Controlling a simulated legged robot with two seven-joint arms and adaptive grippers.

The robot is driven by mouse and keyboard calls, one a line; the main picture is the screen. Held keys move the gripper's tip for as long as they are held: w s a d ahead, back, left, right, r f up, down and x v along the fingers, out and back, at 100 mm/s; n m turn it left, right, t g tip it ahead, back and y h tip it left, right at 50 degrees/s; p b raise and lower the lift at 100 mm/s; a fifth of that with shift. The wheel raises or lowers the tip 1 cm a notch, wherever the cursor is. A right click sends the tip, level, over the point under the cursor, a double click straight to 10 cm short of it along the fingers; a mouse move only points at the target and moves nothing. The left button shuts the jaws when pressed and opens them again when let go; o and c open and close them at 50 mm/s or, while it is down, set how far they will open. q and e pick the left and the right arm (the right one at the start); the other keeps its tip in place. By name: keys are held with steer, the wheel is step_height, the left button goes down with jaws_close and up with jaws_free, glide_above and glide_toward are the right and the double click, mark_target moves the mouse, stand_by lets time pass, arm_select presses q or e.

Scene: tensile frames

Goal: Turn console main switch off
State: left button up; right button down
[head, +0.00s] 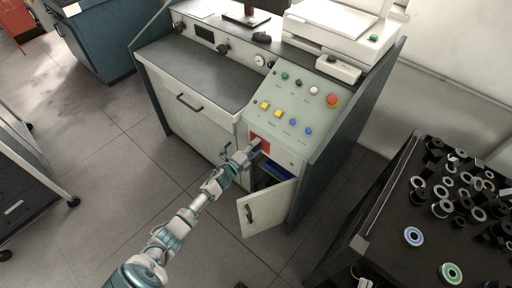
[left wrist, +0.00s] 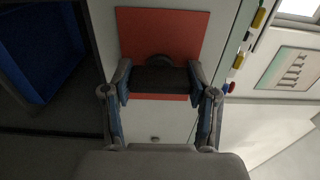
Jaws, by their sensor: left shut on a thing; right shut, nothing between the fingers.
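The console (head: 285,118) stands in the middle of the head view, with a red switch plate (head: 265,139) on its front below the buttons. My left gripper (head: 255,147) is at this plate. In the left wrist view the red plate (left wrist: 160,28) fills the top middle, with a dark switch handle (left wrist: 160,78) in front of it. My left gripper (left wrist: 162,88) is shut on the handle, one finger on each side. The handle's exact setting is hard to tell. My right gripper cannot be made out.
An open cabinet door (head: 266,209) hangs below the switch, with a blue thing (head: 277,172) inside. Several coloured buttons and a red knob (head: 333,100) sit above. A dark table (head: 375,215) with several spools stands at the right.

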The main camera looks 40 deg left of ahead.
arm_select(q)
steer(key=shift+a+f, duration=0.15)
steer(key=shift+a, duration=0.15)
steer(key=o, duration=1.2)
steer(key=shift+c, duration=0.2)
arm_select(e)
steer(key=shift+w+a, duration=0.1)
steer(key=shift+a, duration=0.15)
arm_select(q)
steer(key=shift+a, duration=0.1)
steer(key=shift+s, duration=0.4)
steer(key=s+a, duration=0.1)
steer(key=s, duration=1)
steer(key=shift+f, duration=0.15)
arm_select(e)
steer(key=shift+d, duration=0.1)
arm_select(q)
steer(key=shift+s, duration=0.1)
